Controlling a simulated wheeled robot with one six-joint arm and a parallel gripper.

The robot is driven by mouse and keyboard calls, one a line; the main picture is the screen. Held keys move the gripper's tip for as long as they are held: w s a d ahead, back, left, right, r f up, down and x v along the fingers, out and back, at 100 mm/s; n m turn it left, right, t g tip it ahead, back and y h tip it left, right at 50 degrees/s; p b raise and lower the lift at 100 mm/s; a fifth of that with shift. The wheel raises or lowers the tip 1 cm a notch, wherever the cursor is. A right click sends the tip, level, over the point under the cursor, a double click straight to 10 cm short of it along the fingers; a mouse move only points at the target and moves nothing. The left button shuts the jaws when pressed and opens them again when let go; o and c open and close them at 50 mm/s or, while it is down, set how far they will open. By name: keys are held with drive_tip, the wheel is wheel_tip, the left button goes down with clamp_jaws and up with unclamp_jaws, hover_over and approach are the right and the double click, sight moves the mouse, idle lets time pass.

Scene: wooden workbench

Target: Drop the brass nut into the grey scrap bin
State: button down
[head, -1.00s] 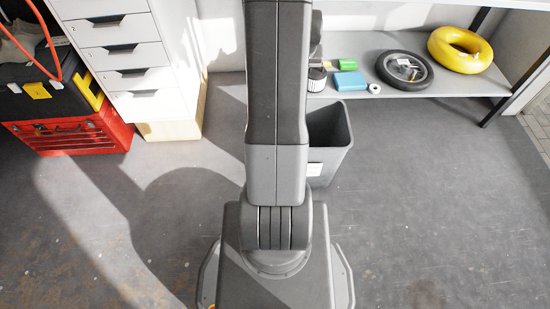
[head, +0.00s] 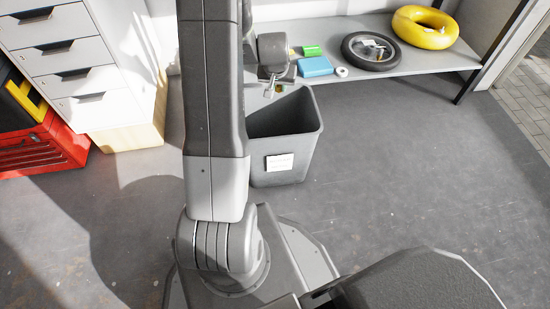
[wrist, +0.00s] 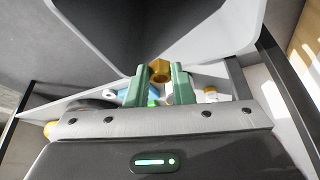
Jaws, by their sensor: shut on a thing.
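The brass nut (wrist: 160,70) is held between the green fingertips of my gripper (wrist: 160,84) in the wrist view. In the head view my gripper (head: 275,88) is shut and hangs above the rear part of the grey scrap bin (head: 304,148), close to its back rim. The nut is too small there to make out clearly. The bin stands upright on the floor with a pale label on its front. My arm hides its left side. Its dark inside (wrist: 135,35) fills the upper middle of the wrist view.
A low shelf behind the bin holds a blue box (head: 315,67), a green item (head: 312,50), a white ring (head: 341,72), a black wheel (head: 370,52) and a yellow ring (head: 425,28). White drawers (head: 65,50) and a red toolbox (head: 45,148) stand left. Floor at right is clear.

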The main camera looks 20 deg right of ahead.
wheel_tip(320, 180, down, 6)
drive_tip(key=b, duration=0.4)
drive_tip(key=shift+r, duration=0.15)
drive_tip(key=c, duration=1.2)
unclamp_jaws()
drive_tip(key=p+v, duration=0.5)
drive_tip(key=v, duration=0.9)
